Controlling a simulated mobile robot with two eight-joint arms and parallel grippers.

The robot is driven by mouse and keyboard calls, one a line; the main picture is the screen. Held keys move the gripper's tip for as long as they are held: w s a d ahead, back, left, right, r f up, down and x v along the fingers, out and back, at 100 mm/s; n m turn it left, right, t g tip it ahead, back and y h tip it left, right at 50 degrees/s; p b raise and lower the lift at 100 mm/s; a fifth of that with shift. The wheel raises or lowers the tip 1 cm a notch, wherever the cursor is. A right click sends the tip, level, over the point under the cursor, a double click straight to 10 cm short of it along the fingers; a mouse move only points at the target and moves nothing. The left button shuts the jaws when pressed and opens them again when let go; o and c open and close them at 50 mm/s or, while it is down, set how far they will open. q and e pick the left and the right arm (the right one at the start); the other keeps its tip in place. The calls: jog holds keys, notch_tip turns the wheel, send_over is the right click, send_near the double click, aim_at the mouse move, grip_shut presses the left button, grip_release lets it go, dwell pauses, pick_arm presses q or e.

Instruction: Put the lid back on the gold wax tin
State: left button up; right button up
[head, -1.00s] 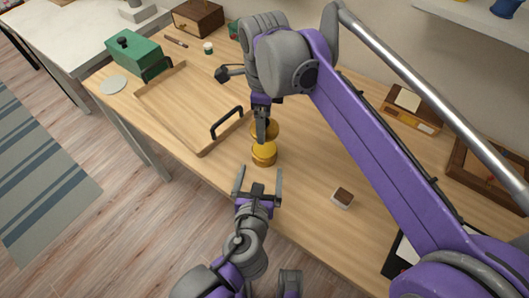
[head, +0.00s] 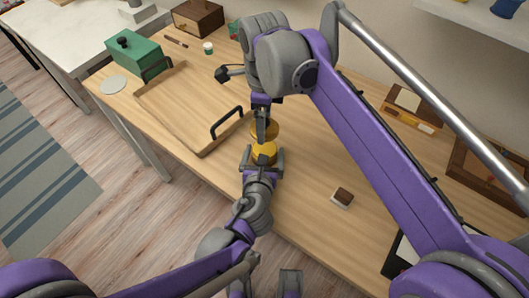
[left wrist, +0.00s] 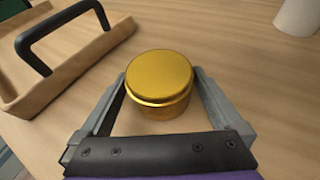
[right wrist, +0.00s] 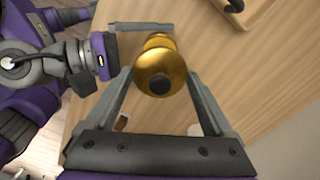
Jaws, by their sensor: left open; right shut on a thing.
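The gold tin (head: 263,150) stands upright on the wooden desk near its front edge; its flat gold top shows in the left wrist view (left wrist: 158,72). My left gripper (head: 263,161) is open, with its fingers on either side of the tin. My right gripper (head: 262,133) is shut on the gold lid (right wrist: 165,64), a round piece with a dark knob. The lid (head: 271,128) appears just behind or above the tin in the head view, partly hidden by the gripper; the gap between them is unclear.
A wooden tray (head: 185,105) with black handles lies to the left, close to the tin. A small brown-topped block (head: 343,197) is to the right. A green box (head: 135,55) and wooden boxes stand farther off.

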pick_arm(q)
grip_shut()
pick_arm(e)
send_over(264, 148)
jog(key=shift+f, duration=2.5)
jog(key=shift+f, duration=0.9)
jog(key=shift+f, duration=0.6)
jog(key=o, duration=1)
jog(key=shift+o, duration=0.2)
